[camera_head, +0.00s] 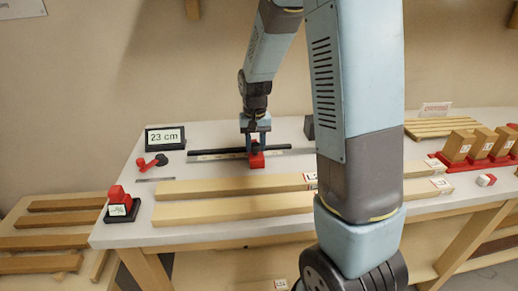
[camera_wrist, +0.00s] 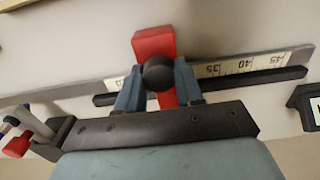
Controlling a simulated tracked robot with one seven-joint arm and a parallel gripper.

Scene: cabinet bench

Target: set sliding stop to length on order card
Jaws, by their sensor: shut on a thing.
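The order card (camera_head: 165,138) is a dark-framed display reading "23 cm" at the back left of the bench. The red sliding stop (camera_head: 257,160) sits on a dark rail (camera_head: 222,151) with a pale scale. In the wrist view the red stop (camera_wrist: 153,43) has a round black knob (camera_wrist: 159,74). My gripper (camera_wrist: 159,82) is shut on the knob, one finger on each side; it also shows in the head view (camera_head: 257,141). The scale (camera_wrist: 245,64) reads 35, 40 and 45 to the right of the stop. The mark at the stop is hidden.
Long wooden boards (camera_head: 235,187) lie in front of the rail. Upright wooden blocks (camera_head: 458,146) stand in a red holder at right.

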